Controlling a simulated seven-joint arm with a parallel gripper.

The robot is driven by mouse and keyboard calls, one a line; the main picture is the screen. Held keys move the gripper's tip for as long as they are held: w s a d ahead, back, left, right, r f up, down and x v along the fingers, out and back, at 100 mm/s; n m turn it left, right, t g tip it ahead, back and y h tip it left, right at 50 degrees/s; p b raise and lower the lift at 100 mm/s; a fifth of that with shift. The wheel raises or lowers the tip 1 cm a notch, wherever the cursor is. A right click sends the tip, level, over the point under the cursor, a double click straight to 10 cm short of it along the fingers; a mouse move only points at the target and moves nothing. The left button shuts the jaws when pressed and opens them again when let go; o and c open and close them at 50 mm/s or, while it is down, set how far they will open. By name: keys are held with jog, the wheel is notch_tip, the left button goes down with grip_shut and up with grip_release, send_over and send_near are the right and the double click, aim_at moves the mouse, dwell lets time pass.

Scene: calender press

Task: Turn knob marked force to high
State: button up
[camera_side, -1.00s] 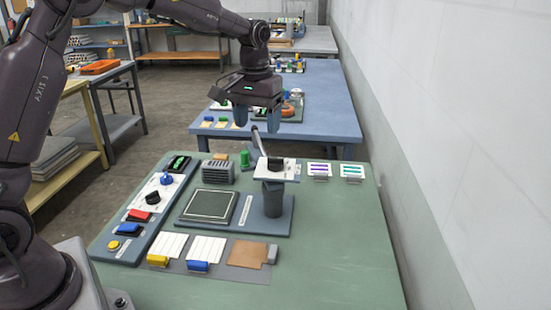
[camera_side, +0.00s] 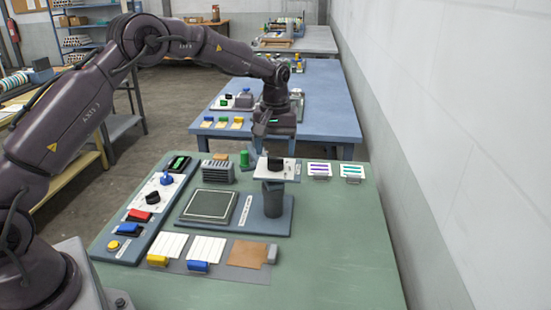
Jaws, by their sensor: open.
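A black knob (camera_side: 275,163) sits on a white plate on top of a dark post (camera_side: 273,198) at the right of the press base. On the panel at the left, a blue knob (camera_side: 166,179) and a black knob (camera_side: 152,197) sit on a white face. The lettering is too small to read, so I cannot tell which knob is marked force. My gripper (camera_side: 274,142) is open and empty, pointing down just above and behind the post's knob; I see no contact. It partly hides the lever behind the post.
A flat grey plate (camera_side: 210,205) lies left of the post. A green cylinder (camera_side: 244,159) and a ribbed grey block (camera_side: 217,172) stand behind it. Red (camera_side: 138,215) and yellow (camera_side: 113,245) buttons are on the left panel. The bench's right front is clear.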

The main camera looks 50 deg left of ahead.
aim_at(276, 158)
jog(key=shift+f, duration=1.7)
jog(key=c, duration=0.9)
jog(key=shift+c, duration=0.2)
jog(key=shift+m, duration=0.3)
jog(key=m, duration=0.4)
jog(key=shift+m, duration=2.7)
jog(key=shift+r, duration=0.1)
